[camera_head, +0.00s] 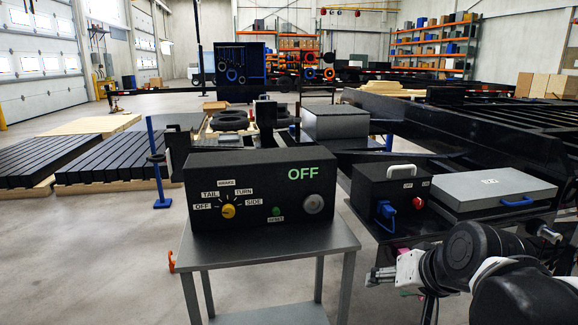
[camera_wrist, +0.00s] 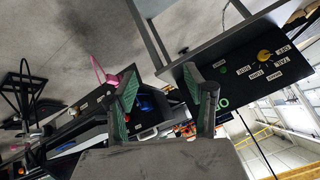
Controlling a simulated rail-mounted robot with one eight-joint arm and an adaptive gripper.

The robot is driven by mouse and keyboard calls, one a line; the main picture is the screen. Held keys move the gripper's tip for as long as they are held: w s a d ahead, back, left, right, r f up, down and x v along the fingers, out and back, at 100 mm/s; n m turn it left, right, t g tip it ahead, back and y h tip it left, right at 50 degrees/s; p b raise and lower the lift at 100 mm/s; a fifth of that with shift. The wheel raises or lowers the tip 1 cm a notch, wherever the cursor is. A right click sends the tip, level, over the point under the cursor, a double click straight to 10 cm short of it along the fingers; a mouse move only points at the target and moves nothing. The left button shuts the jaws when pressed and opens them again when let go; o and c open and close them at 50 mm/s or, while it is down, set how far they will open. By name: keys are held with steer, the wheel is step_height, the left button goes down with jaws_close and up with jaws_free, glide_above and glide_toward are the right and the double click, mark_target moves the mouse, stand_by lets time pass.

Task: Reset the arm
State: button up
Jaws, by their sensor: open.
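My arm reaches in from the lower right of the head view, and my gripper (camera_head: 376,277) hangs in front of the right-hand table, pointing left. In the wrist view my gripper (camera_wrist: 162,84) shows two separated fingers with green inner pads and nothing between them. The black control box (camera_head: 240,181) stands on a grey metal table (camera_head: 270,250), left of my gripper and apart from it. Its yellow knob (camera_head: 228,211) sits among labels, and its display reads OFF. The wrist view shows the box tilted at upper right, with the yellow knob (camera_wrist: 264,56).
A smaller black box (camera_head: 385,187) with a blue connector and red button, and a grey case (camera_head: 492,187) with a blue handle, stand near my arm on the right. A dark trailer frame (camera_head: 480,130) lies behind. Open floor (camera_head: 100,260) is at left.

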steer(key=s+f+n+h, duration=0.2)
steer(key=s+f, duration=0.1)
steer(key=s, duration=0.7)
step_height(320, 180, up, 14)
steer(key=p, duration=1.3)
steer(key=shift+w+d+f+g, duration=0.2)
steer(key=shift+w+d+g, duration=0.1)
steer(key=shift+w+d, duration=0.15)
steer(key=shift+c, duration=0.3)
